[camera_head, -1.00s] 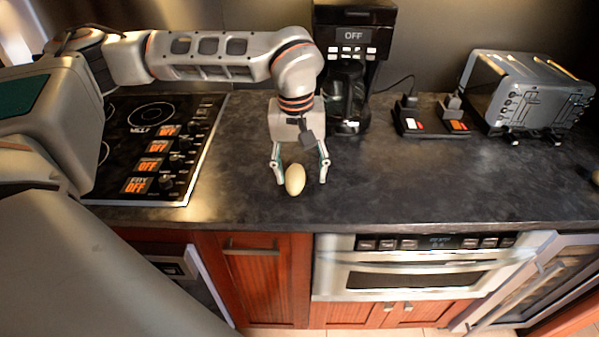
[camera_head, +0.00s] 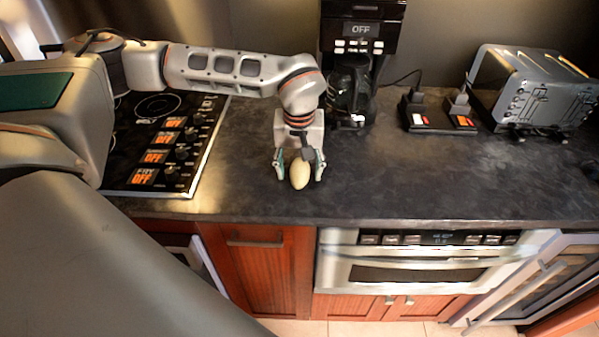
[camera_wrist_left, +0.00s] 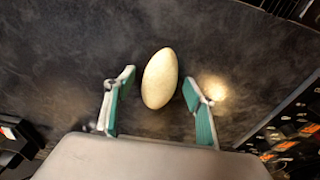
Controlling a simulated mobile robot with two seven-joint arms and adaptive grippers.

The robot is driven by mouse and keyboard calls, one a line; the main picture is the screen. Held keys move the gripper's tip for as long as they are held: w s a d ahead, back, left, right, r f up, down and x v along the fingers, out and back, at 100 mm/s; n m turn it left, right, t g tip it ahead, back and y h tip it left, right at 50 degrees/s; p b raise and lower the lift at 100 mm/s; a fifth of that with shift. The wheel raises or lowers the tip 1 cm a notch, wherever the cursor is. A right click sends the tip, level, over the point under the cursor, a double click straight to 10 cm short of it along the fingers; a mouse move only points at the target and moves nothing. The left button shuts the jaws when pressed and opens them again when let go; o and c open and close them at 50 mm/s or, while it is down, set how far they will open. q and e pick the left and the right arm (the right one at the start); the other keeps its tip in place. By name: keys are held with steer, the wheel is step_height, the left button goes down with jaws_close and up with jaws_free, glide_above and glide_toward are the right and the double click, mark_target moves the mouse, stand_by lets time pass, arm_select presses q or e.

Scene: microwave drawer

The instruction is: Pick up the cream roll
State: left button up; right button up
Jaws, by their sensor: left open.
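The cream roll (camera_head: 300,175) is a pale, egg-shaped piece on the dark countertop, near its front edge. My left gripper (camera_head: 299,173) is open, with one finger on each side of the roll. In the left wrist view the roll (camera_wrist_left: 160,78) lies between and slightly beyond the open fingertips (camera_wrist_left: 160,83), with a gap on both sides. I cannot see clear contact with either finger. My right gripper is not in view.
A stovetop (camera_head: 165,150) is left of the gripper. A coffee maker (camera_head: 352,75) stands behind it. A power strip (camera_head: 437,115) and a toaster (camera_head: 535,88) are at the right. The countertop (camera_head: 420,180) between gripper and toaster is clear.

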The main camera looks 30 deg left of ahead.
arm_select(q)
steer(key=c, duration=1.2)
